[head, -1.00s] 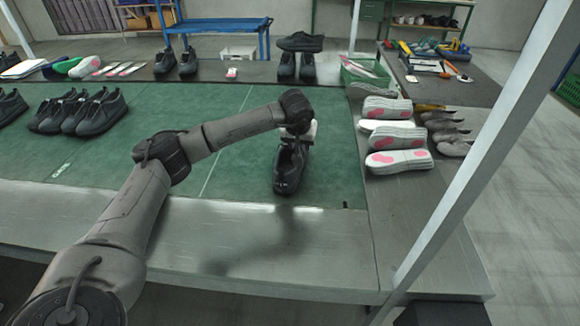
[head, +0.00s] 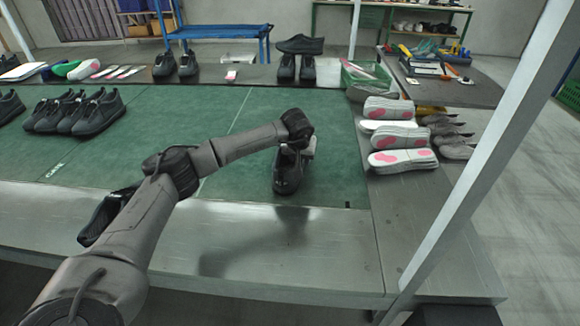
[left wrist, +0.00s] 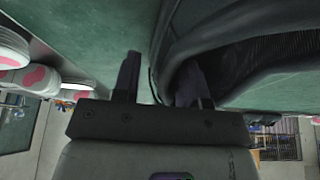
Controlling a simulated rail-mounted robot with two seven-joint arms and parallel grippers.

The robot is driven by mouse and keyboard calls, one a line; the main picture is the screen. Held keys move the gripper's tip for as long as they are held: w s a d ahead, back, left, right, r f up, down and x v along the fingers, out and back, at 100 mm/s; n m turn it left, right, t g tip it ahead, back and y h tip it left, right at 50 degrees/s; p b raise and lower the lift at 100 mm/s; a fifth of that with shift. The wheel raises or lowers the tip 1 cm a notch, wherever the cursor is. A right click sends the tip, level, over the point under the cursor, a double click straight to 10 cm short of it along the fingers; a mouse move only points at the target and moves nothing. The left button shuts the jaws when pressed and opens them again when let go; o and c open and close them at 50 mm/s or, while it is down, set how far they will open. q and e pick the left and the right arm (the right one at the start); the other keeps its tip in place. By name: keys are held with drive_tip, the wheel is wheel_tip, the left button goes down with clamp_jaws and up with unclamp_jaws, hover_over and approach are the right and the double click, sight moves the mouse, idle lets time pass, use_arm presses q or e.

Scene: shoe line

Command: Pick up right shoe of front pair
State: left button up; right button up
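A black shoe (head: 288,172) stands on the green mat near its front edge, toe facing me. My left gripper (head: 306,148) is at the heel end of this shoe, which partly hides it in the head view. In the left wrist view the gripper (left wrist: 158,82) is open. One finger is over the mat outside the shoe (left wrist: 225,45); the other overlaps the shoe's collar opening. A gap shows between the outer finger and the shoe wall. Whether the inner finger touches the shoe cannot be told. My right gripper is not in view.
Several black shoes (head: 75,112) stand at the mat's left. Stacked white and pink soles (head: 402,160) lie on the right, near a grey upright post (head: 470,170). A dark object (head: 104,215) is partly hidden by my left arm.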

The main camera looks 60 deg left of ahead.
use_arm(q)
clamp_jaws()
idle(0.3)
drive_tip(key=shift+r, duration=0.1)
idle(1.0)
